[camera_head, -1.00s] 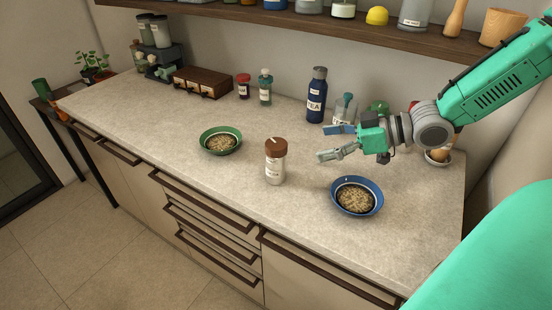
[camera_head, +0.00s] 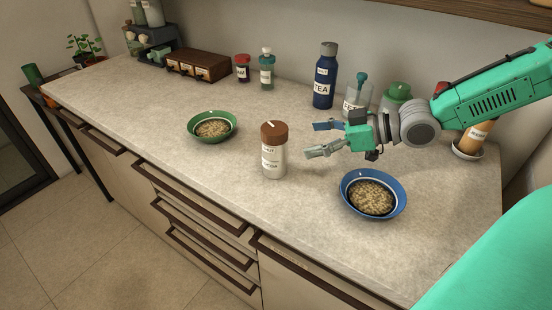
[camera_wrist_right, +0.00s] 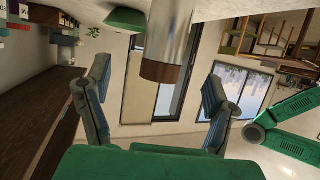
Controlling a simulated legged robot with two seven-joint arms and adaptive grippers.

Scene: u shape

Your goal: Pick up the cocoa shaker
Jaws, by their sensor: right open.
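The cocoa shaker (camera_head: 273,158) is a clear jar with a brown lid and a white label. It stands upright on the counter between the green bowl and the blue bowl. My right gripper (camera_head: 315,139) is open and empty, to the right of the shaker, with its fingers pointing left towards it and apart from it. In the right wrist view the shaker (camera_wrist_right: 172,38) appears upside down, ahead of and between the two spread fingers (camera_wrist_right: 152,92). My left gripper is not in view.
A green bowl (camera_head: 234,128) and a blue bowl (camera_head: 346,196) flank the shaker.

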